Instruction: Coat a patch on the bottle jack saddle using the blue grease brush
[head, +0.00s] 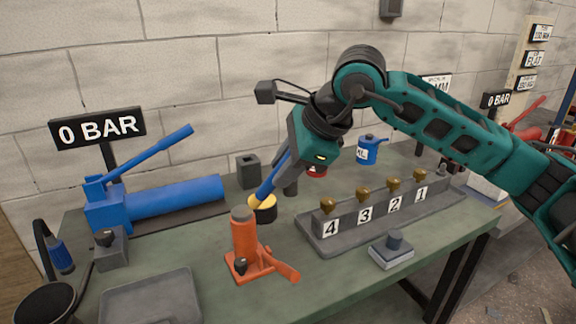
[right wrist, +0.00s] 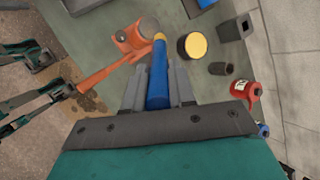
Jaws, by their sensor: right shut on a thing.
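My right gripper (head: 281,160) comes down from the right arm and is shut on the blue grease brush (head: 268,186). In the right wrist view the brush handle (right wrist: 158,80) lies between the fingers, its yellowish tip pointing away. The orange bottle jack (head: 245,245) stands upright on the bench, with its grey round saddle (head: 241,214) on top. The black grease pot (head: 264,212), with a yellow top, is just behind the jack. In the wrist view the tip overlaps the edge of the saddle (right wrist: 149,26), beside the pot (right wrist: 192,46); I cannot tell whether they touch.
A grey block (head: 350,216) with brass fittings numbered 4 to 1 stands right of the jack. A blue hydraulic pump (head: 170,198) is at left and an empty grey tray (head: 150,298) in front. The jack's orange lever (head: 286,271) sticks out to the right. A blue can (head: 368,152) stands behind.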

